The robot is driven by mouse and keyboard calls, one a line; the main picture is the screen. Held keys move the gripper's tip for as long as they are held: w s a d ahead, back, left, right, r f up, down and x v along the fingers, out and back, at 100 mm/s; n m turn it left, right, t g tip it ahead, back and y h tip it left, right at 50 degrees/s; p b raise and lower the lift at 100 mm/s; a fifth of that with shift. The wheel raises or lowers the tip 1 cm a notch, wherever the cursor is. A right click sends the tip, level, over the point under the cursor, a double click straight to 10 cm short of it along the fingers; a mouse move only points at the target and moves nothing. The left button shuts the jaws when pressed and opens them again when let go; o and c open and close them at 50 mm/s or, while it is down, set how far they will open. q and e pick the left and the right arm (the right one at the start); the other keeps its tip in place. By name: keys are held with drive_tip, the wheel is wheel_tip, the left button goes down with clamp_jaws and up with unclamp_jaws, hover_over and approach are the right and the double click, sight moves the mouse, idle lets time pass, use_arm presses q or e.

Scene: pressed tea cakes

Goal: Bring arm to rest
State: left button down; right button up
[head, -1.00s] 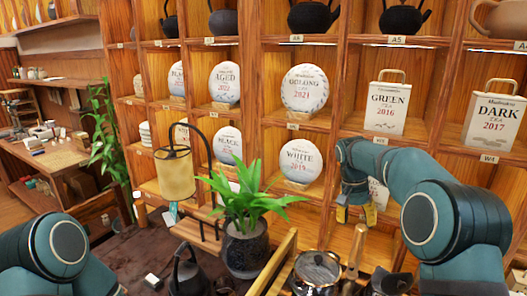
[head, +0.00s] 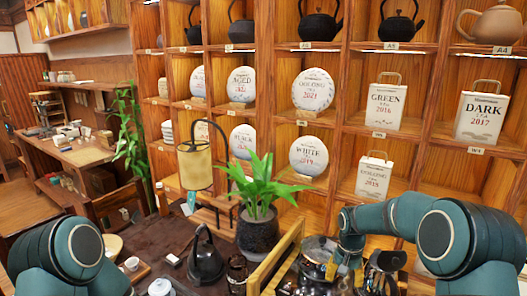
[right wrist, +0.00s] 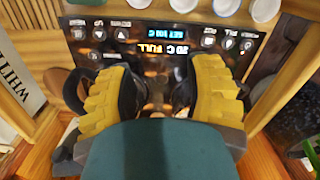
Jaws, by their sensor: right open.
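My right arm (head: 445,240) comes in from the lower right, bent at the elbow. My right gripper (head: 343,272) hangs low over the tea table, beside a glass-lidded kettle (head: 318,250). In the right wrist view its two yellow-padded fingers (right wrist: 153,90) stand wide apart with nothing held between them. Beyond them is a dark control panel (right wrist: 155,65) with lit text reading "FULL". My left arm (head: 75,250) shows only as its elbow part at the lower left; its gripper is out of view.
A potted plant (head: 258,230) and a lantern lamp (head: 195,167) stand left of the right gripper. A dark kettle (head: 206,262) sits on the brown table. Shelves behind hold round tea cakes (head: 309,156), paper bags (head: 386,105) and teapots (head: 318,25).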

drive_tip(key=s+a+f+n+t+y+b, duration=0.1)
drive_tip(key=s+a+f, duration=0.3)
drive_tip(key=s+f, duration=0.3)
drive_tip(key=s+a+f+y+b, duration=0.15)
drive_tip(key=s+a+f, duration=0.3)
drive_tip(key=f, duration=0.45)
drive_tip(key=s+a+f, duration=0.2)
drive_tip(key=s, duration=0.5)
drive_tip(key=s+a+f+t+y, duration=0.1)
drive_tip(key=s+a+f, duration=0.1)
drive_tip(key=s, duration=0.5)
drive_tip(key=shift+s+n, duration=0.25)
drive_tip(key=shift+n, duration=0.15)
